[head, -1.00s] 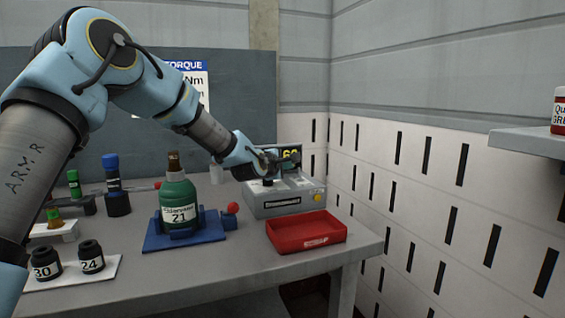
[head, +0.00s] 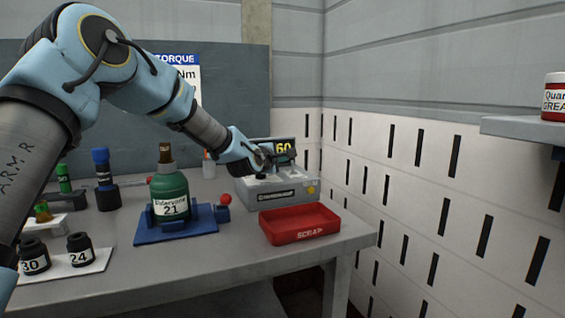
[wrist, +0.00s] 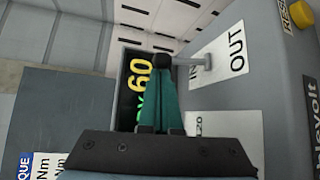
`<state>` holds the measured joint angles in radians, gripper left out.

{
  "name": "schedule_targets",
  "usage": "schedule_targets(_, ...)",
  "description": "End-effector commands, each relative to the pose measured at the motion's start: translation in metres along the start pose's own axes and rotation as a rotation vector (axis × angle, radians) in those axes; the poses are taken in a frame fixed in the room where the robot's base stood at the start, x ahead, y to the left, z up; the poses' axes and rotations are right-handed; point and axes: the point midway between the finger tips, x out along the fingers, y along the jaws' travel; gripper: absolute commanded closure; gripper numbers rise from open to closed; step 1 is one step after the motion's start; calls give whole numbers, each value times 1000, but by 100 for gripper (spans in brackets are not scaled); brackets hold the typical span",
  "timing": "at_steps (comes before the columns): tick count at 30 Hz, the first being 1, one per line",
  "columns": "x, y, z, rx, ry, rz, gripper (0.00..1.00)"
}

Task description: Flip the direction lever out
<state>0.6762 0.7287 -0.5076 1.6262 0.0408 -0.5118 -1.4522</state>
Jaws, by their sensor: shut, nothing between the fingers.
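The grey tester box (head: 285,199) stands at the back right of the bench. Its direction lever (wrist: 196,61) is a short grey bar in the wrist view, lying by a white plate (wrist: 226,46) marked IN and OUT. The lever covers part of the plate near the word IN. My gripper (wrist: 163,62) has teal fingers with dark tips, closed together and empty. The tips are just left of the lever in the wrist view; I cannot tell whether they touch it. In the head view my gripper (head: 268,158) hangs over the tester's top and hides the lever.
A display (head: 285,149) reading 60 stands behind my gripper. A red SCRAP tray (head: 300,226) sits in front of the tester. A green bottle (head: 170,193) in a blue fixture stands to the left. A yellow button (wrist: 301,14) is on the tester.

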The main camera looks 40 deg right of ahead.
Motion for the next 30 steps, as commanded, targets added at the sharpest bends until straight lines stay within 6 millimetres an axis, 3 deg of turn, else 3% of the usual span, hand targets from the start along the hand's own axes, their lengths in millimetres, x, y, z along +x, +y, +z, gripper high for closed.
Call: schedule_targets(30,-12,-5,11,128,0,135,100)
